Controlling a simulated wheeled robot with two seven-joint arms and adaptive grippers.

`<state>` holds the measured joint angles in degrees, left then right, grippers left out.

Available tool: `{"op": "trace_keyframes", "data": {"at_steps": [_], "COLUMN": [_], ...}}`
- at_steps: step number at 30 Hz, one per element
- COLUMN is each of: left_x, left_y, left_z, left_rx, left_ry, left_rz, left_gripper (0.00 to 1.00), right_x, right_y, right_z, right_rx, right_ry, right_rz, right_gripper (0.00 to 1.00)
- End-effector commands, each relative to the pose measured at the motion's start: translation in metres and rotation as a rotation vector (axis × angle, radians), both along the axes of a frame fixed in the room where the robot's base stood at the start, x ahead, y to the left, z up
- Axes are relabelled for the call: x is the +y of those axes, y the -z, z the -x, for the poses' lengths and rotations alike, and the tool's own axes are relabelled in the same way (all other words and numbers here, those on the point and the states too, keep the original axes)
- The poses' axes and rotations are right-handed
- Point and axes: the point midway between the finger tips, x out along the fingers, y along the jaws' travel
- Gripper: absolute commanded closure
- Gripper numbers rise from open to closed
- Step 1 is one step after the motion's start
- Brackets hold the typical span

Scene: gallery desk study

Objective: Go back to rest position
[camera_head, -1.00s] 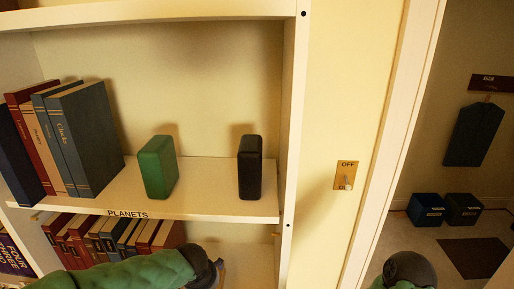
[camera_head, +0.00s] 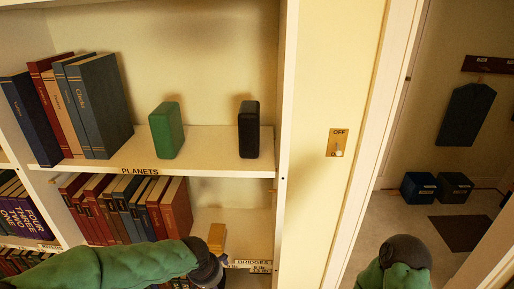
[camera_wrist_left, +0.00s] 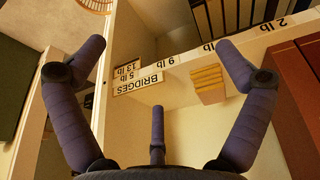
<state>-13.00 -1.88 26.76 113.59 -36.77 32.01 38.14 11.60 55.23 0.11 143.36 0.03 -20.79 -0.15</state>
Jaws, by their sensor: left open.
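My left arm (camera_head: 130,265) comes in from the lower left in the head view, its dark wrist in front of the lower shelf. In the left wrist view my left gripper (camera_wrist_left: 160,52) has its dark padded fingers spread wide, with nothing between them. A small tan ribbed block (camera_head: 217,238) rests on the lower shelf beyond the wrist. It also shows in the left wrist view (camera_wrist_left: 208,83), near the right finger and apart from it. Part of my right arm (camera_head: 400,262) shows at the bottom right; its gripper is out of frame.
A green block (camera_head: 167,130) and a black block (camera_head: 249,129) stand on the PLANETS shelf (camera_head: 205,160). Books (camera_head: 100,105) stand left of them. More books (camera_head: 125,208) fill the lower shelf's left part. A switch marked OFF (camera_head: 337,143) is right of the bookcase. Two bins (camera_head: 437,187) stand beyond the doorway.

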Motion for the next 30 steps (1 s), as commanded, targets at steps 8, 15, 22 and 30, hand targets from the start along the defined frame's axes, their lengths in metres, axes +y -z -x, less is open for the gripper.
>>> {"op": "trace_keyframes", "data": {"at_steps": [8, 15, 22, 30], "left_x": [-0.013, -0.028, -0.035, -0.031], "left_y": [0.078, 0.186, 0.286, 0.384], "left_z": [0.015, 0.046, 0.085, 0.140], "left_rx": [0.085, 0.184, 0.252, 0.303], "left_ry": [0.027, 0.022, -0.033, -0.128], "left_rz": [0.075, 0.191, 0.281, 0.316], "left_gripper": [0.00, 0.00, 0.00, 0.00], "right_x": [0.000, 0.000, 0.000, 0.000], "right_y": [0.022, 0.054, 0.085, 0.119], "right_z": [0.001, 0.001, 0.001, 0.001], "right_rx": [0.002, 0.002, 0.002, 0.002], "right_ry": [-0.001, -0.001, -0.001, -0.001], "right_rz": [0.000, 0.000, 0.000, 0.000], "right_gripper": [0.60, 0.60, 0.60, 0.60]}}
